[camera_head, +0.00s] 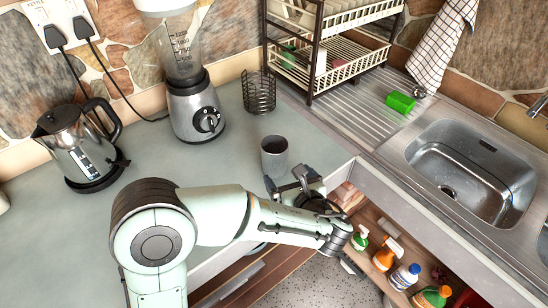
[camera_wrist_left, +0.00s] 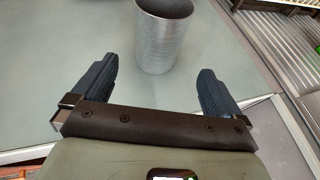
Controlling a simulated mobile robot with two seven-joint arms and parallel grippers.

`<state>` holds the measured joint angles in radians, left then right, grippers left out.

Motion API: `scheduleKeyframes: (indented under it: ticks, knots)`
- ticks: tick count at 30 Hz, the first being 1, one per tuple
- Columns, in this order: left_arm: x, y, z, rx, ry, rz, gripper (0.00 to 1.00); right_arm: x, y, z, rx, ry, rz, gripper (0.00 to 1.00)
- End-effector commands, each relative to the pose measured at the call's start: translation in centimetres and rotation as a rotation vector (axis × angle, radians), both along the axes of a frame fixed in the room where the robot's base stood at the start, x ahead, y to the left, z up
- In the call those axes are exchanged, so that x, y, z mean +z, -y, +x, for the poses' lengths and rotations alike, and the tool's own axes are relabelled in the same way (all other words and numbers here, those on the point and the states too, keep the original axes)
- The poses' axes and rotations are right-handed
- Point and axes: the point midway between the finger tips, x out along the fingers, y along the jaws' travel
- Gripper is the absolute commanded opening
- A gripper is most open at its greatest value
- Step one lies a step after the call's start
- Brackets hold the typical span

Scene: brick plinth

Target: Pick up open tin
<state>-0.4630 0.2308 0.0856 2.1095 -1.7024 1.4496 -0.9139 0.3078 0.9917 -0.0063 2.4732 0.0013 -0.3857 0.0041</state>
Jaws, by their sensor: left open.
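The open tin (camera_head: 274,157) is a plain grey metal cylinder standing upright on the counter near its front edge. My left gripper (camera_head: 287,184) is at the counter's front edge, on the near side of the tin. In the left wrist view my left gripper (camera_wrist_left: 157,80) has its two dark fingers wide apart with nothing between them. My right gripper is not in view.
A wire holder (camera_head: 259,92) stands behind the tin. A blender (camera_head: 194,105) and a kettle (camera_head: 78,148) stand to the left. A dish rack (camera_head: 330,60), a green sponge (camera_head: 400,102) and a sink (camera_head: 470,165) are to the right. Bottles (camera_head: 404,277) sit below the sink.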

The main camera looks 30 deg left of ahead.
Motion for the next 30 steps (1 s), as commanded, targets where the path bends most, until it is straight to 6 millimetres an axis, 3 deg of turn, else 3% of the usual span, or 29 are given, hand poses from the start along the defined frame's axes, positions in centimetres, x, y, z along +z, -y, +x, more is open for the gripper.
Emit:
scheduleKeyframes:
  ticks: [3,11,18,29,30]
  knots:
    - [-0.9,-1.6,1.3,0.004,-0.002,0.0,1.0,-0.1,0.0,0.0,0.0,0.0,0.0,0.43]
    - [-1.7,-3.1,2.5,0.002,-0.003,0.0,1.0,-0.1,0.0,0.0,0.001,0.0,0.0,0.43]
    - [-3.0,-5.8,4.3,0.004,-0.002,-0.001,1.0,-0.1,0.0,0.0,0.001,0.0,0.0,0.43]
    - [-3.5,-6.7,5.1,0.0,-0.001,-0.002,1.0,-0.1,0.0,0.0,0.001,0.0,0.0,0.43]
    - [-3.5,-6.7,5.1,0.0,-0.001,-0.002,0.94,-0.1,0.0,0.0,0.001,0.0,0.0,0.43]
